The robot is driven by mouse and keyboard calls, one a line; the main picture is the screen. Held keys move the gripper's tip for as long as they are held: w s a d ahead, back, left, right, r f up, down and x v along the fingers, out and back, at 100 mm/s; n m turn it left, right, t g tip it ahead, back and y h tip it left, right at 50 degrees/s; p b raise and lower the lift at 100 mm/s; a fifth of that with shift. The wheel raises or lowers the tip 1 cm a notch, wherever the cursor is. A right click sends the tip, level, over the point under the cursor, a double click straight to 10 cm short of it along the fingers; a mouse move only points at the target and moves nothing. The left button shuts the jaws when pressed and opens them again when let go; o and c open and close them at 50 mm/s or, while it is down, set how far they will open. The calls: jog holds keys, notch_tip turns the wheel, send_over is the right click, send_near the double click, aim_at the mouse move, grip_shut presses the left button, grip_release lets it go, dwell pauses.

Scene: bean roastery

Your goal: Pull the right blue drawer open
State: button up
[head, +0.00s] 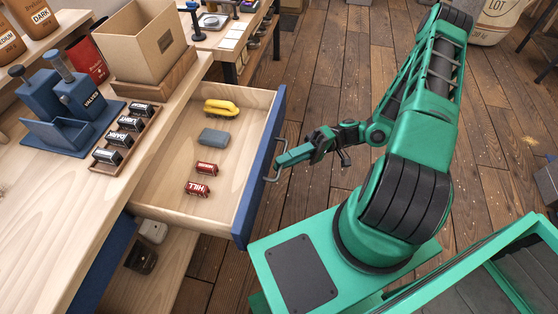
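The blue-fronted drawer (262,165) stands pulled out from the wooden counter, its pale wood inside in full view. A metal bar handle (268,179) is on the drawer's front. My green gripper (281,163) is at the handle, its tip overlapping the bar. Only one finger shows clearly, so I cannot tell whether it is closed around the bar.
Another blue front (105,262) is below left.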

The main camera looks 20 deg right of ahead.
jog(key=v, duration=0.9)
jog(key=shift+d, duration=0.2)
jog(key=s+d+r+m+t+h, duration=0.1)
jog(key=s+d+r+m+h, duration=0.2)
jog(key=r+h, duration=0.3)
jog(key=s+d+r+m+t+h, duration=0.1)
jog(key=s+d+r+m+h, duration=0.2)
jog(key=r, duration=0.6)
jog(key=s+d+r+m+t+h, duration=0.1)
jog(key=s+d+r+m+h, duration=0.2)
jog(key=s+r+h, duration=0.4)
jog(key=shift+d+r+m+h, duration=0.3)
jog(key=shift+d+r+h, duration=0.2)
jog(key=shift+h, duration=1.1)
